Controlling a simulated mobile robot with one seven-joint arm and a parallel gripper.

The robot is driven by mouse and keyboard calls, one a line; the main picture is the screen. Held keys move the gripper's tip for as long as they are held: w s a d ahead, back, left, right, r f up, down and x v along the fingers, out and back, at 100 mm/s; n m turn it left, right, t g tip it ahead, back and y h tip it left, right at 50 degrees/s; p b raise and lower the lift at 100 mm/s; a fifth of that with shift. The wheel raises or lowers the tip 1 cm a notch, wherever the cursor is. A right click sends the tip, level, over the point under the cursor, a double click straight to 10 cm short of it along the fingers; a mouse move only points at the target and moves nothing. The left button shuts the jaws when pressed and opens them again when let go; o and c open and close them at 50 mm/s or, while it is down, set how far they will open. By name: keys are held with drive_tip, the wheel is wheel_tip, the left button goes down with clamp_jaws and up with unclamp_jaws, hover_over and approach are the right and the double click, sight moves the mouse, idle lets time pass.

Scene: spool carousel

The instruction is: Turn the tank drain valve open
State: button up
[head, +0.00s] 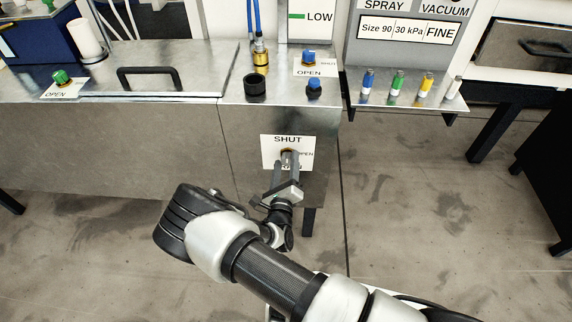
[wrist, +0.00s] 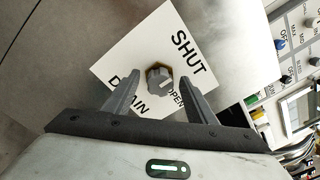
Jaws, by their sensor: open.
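The drain valve is a small grey knob (wrist: 159,77) with a brass-coloured collar, in the middle of a white plate (wrist: 117,50) marked SHUT, OPEN and DRAIN. In the head view the plate (head: 270,143) is on the front face of the metal cabinet, and the knob is mostly hidden behind my gripper (head: 287,165). In the wrist view my gripper (wrist: 160,92) is open, with one finger on each side of the knob and gaps showing. I cannot tell whether either finger touches it. A light mark on the knob points toward the OPEN side, but its exact setting is hard to read.
On the bench top above are a blue valve (head: 309,57) with its own plate, a brass fitting (head: 261,58) with blue hoses, and a green valve (head: 62,77) at the left. Coloured nozzles (head: 398,84) stand on a shelf to the right. The floor around my arm is clear.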

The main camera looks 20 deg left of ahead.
drive_tip(key=c, duration=1)
drive_tip(key=shift+c, duration=0.2)
drive_tip(key=m+p, duration=0.2)
drive_tip(key=m, duration=0.1)
drive_tip(key=shift+d+r+m, duration=0.1)
drive_tip(key=shift+r+m, duration=0.05)
drive_tip(key=shift+m, duration=0.25)
drive_tip(key=m+p, duration=0.2)
drive_tip(key=m, duration=0.2)
drive_tip(key=m+p, duration=0.1)
drive_tip(key=m, duration=0.3)
drive_tip(key=shift+d+m+p, duration=0.1)
drive_tip(key=shift+m+p, duration=0.2)
drive_tip(key=shift+m, duration=0.1)
drive_tip(key=shift+m+g+y+p, duration=0.3)
drive_tip(key=shift+m+y+p, duration=0.15)
drive_tip(key=shift+m, duration=1.95)
